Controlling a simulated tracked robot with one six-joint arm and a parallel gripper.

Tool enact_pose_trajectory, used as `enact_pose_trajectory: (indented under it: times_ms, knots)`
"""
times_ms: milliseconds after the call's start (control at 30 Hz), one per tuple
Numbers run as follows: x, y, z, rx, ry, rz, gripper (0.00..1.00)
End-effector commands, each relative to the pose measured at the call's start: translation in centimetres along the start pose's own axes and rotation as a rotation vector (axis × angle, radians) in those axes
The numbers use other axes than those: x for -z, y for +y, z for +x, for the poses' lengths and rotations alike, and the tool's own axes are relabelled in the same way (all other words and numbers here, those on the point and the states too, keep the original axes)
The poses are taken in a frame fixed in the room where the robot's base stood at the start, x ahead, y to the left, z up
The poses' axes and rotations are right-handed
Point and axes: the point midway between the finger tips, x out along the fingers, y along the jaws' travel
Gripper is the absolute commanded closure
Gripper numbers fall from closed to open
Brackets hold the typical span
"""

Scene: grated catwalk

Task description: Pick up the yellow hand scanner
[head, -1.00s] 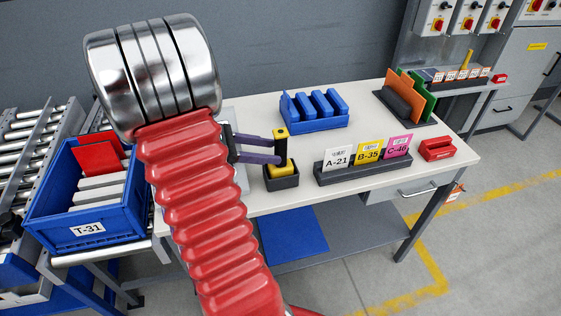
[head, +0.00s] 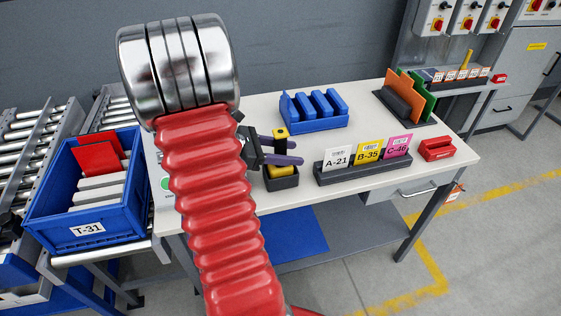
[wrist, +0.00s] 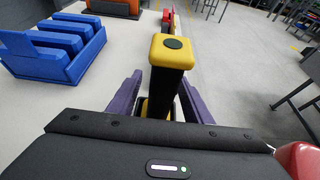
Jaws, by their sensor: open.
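The yellow hand scanner (head: 281,133) stands upright in a small dark holder (head: 282,184) near the table's front edge. It has a yellow head and a dark handle, with yellow low down. In the wrist view the scanner (wrist: 171,52) rises between my gripper's two purple fingers. My gripper (head: 294,152) is open, one finger on each side of the scanner, with the tips reaching past it. The wrist view shows a gap at the left finger (wrist: 125,95); contact on the right side is unclear. The scanner's middle is partly hidden by the near finger.
A dark rack with labelled cards (head: 367,152) stands close to the right of the holder. A blue rack (head: 315,112) stands behind. A red block (head: 436,149) lies farther right, and a blue bin (head: 52,211) is at the left. The table between the racks is clear.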

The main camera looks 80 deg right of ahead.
Motion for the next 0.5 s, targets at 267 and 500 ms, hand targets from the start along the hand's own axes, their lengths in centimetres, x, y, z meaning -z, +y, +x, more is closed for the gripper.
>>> enact_pose_trajectory:
  times_ms: [267,500]
  knots:
    - [0.01,0.01,0.99,-0.001,0.000,0.000,0.55]
    - [0.01,0.03,0.94,-0.001,0.000,0.000,0.55]
